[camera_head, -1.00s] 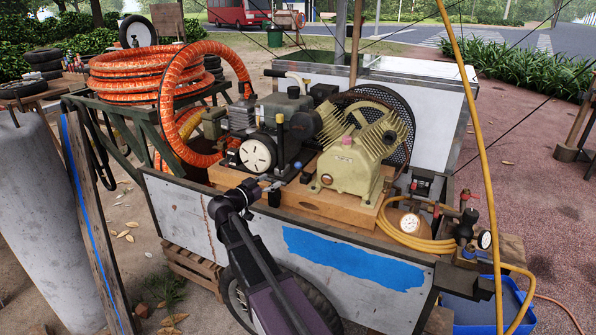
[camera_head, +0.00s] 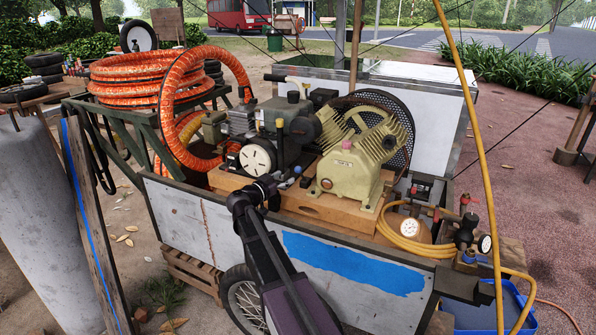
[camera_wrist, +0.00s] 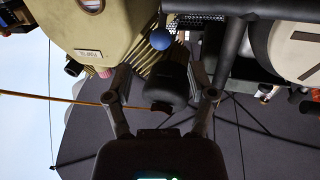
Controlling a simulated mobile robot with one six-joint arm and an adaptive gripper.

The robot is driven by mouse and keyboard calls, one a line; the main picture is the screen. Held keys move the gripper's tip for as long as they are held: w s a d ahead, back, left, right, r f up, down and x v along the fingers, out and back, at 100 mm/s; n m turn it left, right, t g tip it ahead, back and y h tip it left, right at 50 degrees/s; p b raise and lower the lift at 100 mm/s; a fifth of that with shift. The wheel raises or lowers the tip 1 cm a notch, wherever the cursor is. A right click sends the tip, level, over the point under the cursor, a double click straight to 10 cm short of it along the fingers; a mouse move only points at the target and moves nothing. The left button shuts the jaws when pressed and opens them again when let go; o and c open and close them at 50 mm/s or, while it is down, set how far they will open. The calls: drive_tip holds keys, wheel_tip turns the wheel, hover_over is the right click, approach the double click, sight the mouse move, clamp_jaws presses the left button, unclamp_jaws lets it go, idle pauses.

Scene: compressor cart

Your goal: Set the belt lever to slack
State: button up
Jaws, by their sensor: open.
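A blue ball knob (camera_wrist: 161,39) shows in the wrist view, just beyond my fingertips and roughly between them. In the head view, a small blue knob (camera_head: 298,170) sits between the motor side and the cream compressor pump (camera_head: 347,167). I take it for the belt lever's knob; its stem is mostly hidden. My gripper (camera_wrist: 158,70) is open, with its two fingers spread apart. In the head view it is low in front of the wooden base, partly hidden by my wrist. I cannot see contact with the knob.
The pump body (camera_wrist: 108,28) is close on the left in the wrist view. A dark cylinder (camera_wrist: 172,82) shows between the fingers. The cart wall (camera_head: 180,212) runs in front.

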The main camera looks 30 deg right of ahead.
sight(296, 171)
drive_tip(key=x, duration=0.7)
drive_tip(key=shift+d, duration=0.2)
clamp_jaws()
